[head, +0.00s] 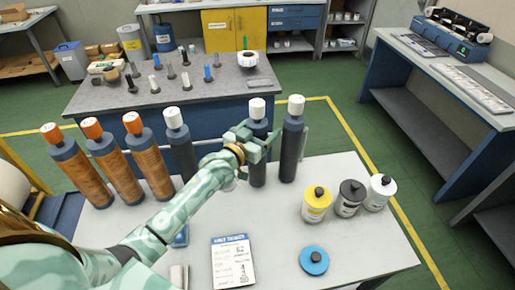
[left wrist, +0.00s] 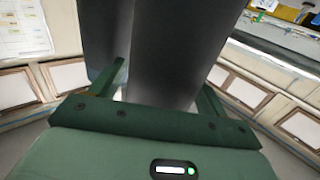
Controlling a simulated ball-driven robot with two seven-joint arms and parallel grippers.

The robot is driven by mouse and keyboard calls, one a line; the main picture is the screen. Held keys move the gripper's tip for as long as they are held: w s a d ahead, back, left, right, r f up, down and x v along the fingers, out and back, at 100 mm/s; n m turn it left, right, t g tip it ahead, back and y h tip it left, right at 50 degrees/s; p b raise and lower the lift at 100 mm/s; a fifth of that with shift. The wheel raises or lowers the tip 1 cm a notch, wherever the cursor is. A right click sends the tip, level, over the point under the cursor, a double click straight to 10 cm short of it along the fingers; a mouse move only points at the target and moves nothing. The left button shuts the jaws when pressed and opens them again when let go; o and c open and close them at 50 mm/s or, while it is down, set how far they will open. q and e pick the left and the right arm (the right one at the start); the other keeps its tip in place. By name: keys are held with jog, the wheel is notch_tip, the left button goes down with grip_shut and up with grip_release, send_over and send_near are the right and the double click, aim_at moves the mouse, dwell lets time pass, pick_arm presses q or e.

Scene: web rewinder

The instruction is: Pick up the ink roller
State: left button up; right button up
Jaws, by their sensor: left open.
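Several upright rollers stand in a row on the light table. Three dark rollers have white caps: a left one (head: 180,145), a middle one (head: 257,170) and a right one (head: 291,150). Three brown rollers (head: 150,160) with orange caps stand at the left. Which of them is the ink roller, I cannot tell. My left gripper (head: 258,143) is open at the middle dark roller and hides part of it. In the left wrist view, a dark roller (left wrist: 180,50) stands between the open fingers, with another dark roller (left wrist: 105,25) beside it. Contact is unclear. My right gripper is out of view.
On the light table (head: 280,245) are yellow (head: 316,207), dark (head: 349,200) and white (head: 380,194) containers, a blue disc (head: 313,261) and a printed sheet (head: 233,262). A grey bench (head: 210,90) with small tools stands behind. The table's right front is clear.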

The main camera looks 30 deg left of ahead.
pick_arm(q)
jog(key=shift+s+r, duration=0.1)
jog(key=c, duration=1.2)
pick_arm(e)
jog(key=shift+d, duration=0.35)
